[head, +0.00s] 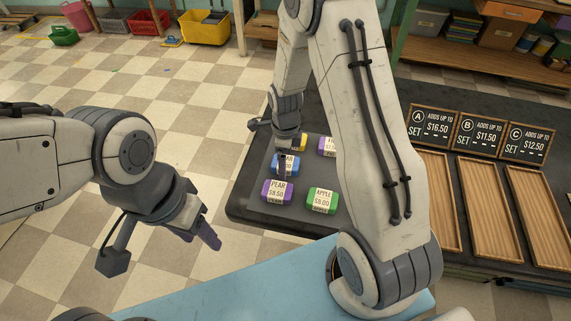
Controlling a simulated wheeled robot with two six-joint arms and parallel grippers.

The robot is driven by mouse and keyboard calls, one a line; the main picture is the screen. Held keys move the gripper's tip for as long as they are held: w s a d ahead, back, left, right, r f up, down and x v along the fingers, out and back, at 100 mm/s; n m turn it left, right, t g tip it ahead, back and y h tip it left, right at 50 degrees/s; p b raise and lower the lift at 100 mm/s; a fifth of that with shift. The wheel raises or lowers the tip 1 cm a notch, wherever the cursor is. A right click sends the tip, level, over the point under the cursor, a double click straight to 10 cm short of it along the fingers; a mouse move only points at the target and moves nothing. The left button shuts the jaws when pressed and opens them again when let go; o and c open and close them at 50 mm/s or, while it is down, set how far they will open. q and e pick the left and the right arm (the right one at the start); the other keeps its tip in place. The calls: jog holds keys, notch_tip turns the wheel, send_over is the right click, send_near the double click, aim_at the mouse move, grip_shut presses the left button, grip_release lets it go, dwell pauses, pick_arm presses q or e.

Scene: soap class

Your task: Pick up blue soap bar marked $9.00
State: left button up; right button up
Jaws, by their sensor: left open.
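The blue soap bar (291,170) lies on the dark table among other soaps, and a dark finger of my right gripper (281,165) covers part of its label, so I cannot read its full price. My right gripper is directly over or at this bar; I cannot tell whether it touches it or how its jaws stand. My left gripper (203,237) is open and empty, pointing down over the floor to the left of the dark table.
A purple soap (279,190) marked PEAR $8.50 and a green soap (322,200) marked APPLE $8.00 lie in front. A yellow soap (301,143) and another purple soap (327,147) lie behind. Wooden trays (487,207) with set signs (479,135) stand right.

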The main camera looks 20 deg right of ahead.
jog(key=c, duration=1.5)
